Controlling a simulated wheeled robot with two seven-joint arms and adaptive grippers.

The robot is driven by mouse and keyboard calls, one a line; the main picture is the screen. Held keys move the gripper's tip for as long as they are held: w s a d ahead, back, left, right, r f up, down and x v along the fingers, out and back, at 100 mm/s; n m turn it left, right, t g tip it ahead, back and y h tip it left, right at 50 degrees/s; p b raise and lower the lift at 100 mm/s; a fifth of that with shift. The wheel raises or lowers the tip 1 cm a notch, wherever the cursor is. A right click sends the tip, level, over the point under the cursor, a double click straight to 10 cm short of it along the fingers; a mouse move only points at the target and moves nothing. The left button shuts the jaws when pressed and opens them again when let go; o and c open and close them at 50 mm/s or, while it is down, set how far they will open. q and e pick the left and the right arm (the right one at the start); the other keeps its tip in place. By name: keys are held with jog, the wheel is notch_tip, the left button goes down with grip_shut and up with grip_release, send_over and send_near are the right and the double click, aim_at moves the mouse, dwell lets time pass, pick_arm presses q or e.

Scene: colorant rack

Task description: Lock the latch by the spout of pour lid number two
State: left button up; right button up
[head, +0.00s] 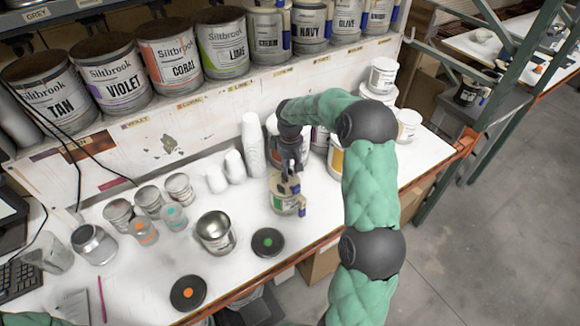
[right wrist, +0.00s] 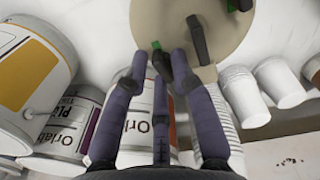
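A beige pour lid (head: 285,184) sits on a can with a green label (head: 282,207) near the middle of the bench; blue latch parts (head: 302,208) show at its side. In the right wrist view the round beige lid (right wrist: 215,22) fills the top, with a black upright part (right wrist: 197,40) and a small green piece (right wrist: 156,45). My right gripper (head: 290,170) is over the lid. Its fingertips (right wrist: 161,62) are apart, with a small dark part between them beside the lid's rim; contact is unclear. The lid's number is not readable. My left gripper is out of view.
Stacked white cups (head: 251,143) stand behind the lidded can. An open metal can (head: 215,231), a black disc with a green dot (head: 267,242) and one with an orange dot (head: 188,293) lie to its left. Labelled cans (right wrist: 30,75) stand close to my right gripper.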

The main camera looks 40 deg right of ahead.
jog(key=shift+r, duration=0.1)
notch_tip(320, 180, up, 12)
dwell(0.6)
dwell(0.4)
